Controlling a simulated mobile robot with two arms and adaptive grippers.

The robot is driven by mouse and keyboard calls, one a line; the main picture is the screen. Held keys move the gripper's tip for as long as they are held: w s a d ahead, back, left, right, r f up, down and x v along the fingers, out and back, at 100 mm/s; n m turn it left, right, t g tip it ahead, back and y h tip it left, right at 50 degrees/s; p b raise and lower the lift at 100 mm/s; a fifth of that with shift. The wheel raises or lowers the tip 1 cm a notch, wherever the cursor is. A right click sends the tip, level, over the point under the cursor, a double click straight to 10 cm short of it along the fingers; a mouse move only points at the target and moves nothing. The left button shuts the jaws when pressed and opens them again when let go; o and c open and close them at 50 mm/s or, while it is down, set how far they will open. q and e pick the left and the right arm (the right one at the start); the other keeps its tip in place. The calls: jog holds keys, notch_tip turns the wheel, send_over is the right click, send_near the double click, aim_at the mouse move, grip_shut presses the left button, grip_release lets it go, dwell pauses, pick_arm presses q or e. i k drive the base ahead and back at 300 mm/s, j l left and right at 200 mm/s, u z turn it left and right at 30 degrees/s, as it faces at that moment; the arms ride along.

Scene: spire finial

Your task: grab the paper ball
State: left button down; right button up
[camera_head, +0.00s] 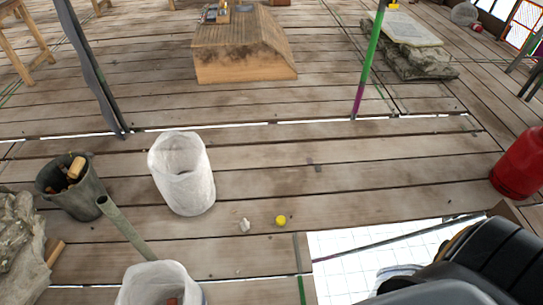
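A small whitish crumpled lump (244,225), which looks like the paper ball, lies on the plank floor near the middle of the camera_head view. A small yellow ball (281,220) lies just to its right, apart from it. Neither is touched by anything of mine. Dark rounded parts at the lower right look like my own body or arm, but no gripper fingers show there. Neither my left nor my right gripper can be seen.
A white bin (183,175) stands left of the lump, with a dark bucket (78,190) further left. Another white container (160,287) stands at the bottom edge. A white tiled opening (345,265) lies lower right. A red cylinder (518,165) stands right. Planks beyond are mostly clear.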

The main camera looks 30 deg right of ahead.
aim_at(245, 225)
jog(key=z, duration=0.55)
jog(key=k+j+u, duration=0.5)
jog(key=j, duration=0.2)
jog(key=j+u, duration=0.25)
jog(key=j, duration=0.15)
